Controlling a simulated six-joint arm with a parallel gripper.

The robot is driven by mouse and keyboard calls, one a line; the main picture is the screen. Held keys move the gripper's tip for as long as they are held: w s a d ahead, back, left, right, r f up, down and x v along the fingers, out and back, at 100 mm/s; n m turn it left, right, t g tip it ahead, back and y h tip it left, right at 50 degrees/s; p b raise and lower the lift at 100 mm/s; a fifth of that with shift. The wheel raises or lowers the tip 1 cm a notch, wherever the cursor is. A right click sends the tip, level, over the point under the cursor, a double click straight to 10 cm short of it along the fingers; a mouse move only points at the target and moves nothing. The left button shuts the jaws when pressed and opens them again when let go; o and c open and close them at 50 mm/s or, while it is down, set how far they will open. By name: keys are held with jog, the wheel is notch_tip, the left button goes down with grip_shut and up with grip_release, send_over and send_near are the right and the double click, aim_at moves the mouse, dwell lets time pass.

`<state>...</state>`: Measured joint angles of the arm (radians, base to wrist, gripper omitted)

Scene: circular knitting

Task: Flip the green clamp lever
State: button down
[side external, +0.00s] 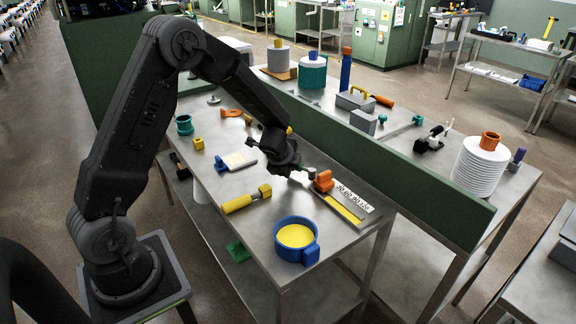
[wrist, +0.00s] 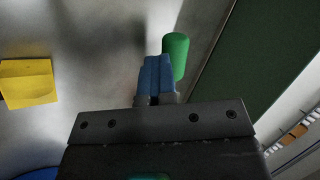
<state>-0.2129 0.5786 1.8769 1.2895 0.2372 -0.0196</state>
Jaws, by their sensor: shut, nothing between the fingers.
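A rounded green cylinder (wrist: 176,54), which looks like the green clamp lever's handle, stands just right of my fingertips in the wrist view. My gripper (wrist: 155,76) has its two blue fingers shut together and empty. The fingers overlap the handle's left edge in the picture; I cannot tell whether they touch it. The green handle cannot be made out there, and the clamp's base is hidden in the wrist view.
A yellow block-ended bar (side external: 246,199) lies left of my gripper; a yellow block (wrist: 28,82) shows in the wrist view. A blue cup (side external: 296,240) with yellow contents stands near the front. A green partition (side external: 400,181) runs along the bench's right side.

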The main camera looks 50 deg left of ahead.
jog(key=shift+a, duration=0.2)
jog(key=s, duration=0.1)
jog(key=s+d+r, duration=0.1)
jog(key=s+r, duration=0.1)
jog(key=s, duration=0.1)
jog(key=shift+d, duration=0.4)
jog(key=a+v, duration=0.1)
jog(key=v, duration=0.8)
jog(key=shift+s, duration=0.3)
jog(key=shift+a, duration=0.1)
jog(key=s+d+r+n+h, duration=0.4)
jog(key=s+d+r+n, duration=0.7)
jog(key=s+d, duration=0.3)
jog(key=s+r, duration=0.1)
jog(key=s, duration=0.2)
jog(key=shift+d+r+g, duration=0.15)
jog(key=shift+r+g, duration=0.05)
jog(key=shift+g, duration=0.2)
